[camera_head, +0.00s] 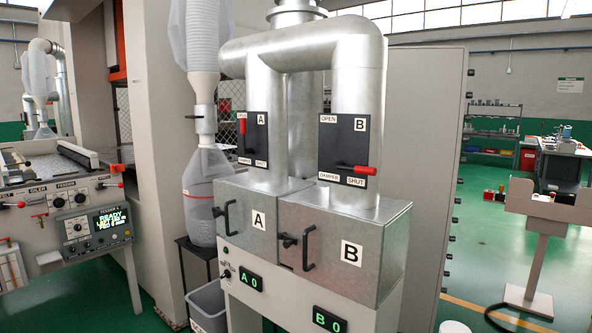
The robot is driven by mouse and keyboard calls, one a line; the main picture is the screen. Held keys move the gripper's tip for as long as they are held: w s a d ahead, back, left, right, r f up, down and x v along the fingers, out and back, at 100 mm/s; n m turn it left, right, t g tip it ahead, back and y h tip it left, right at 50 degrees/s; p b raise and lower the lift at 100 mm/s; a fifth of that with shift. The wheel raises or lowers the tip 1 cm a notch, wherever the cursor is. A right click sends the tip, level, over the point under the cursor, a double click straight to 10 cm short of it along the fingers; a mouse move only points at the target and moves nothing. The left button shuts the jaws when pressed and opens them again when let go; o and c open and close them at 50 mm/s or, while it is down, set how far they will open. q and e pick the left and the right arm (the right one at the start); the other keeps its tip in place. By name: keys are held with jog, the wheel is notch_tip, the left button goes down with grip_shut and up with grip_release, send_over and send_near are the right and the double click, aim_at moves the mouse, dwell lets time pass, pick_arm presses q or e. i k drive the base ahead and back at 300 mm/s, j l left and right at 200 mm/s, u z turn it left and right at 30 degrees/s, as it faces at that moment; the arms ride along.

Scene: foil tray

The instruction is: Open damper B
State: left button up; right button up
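Damper B's black plate (344,138) is on the right vertical duct, with OPEN at the top and SHUT at the lower right. Its red-tipped lever (357,169) lies roughly level, pointing right towards SHUT. Damper A's plate (259,140) is on the left duct, and its red lever (242,127) stands upright by OPEN. Below are metal box A (240,205) and metal box B (380,232), each with a dark handle. Neither of my grippers is in view.
Displays under the boxes read A 0 (249,280) and B 0 (329,319). A control panel (90,222) reading READY stands at left. A grey bin (207,300) is on the floor beside the cabinet.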

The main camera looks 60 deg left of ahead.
aim_at(338, 165)
jog(key=u, duration=1.4)
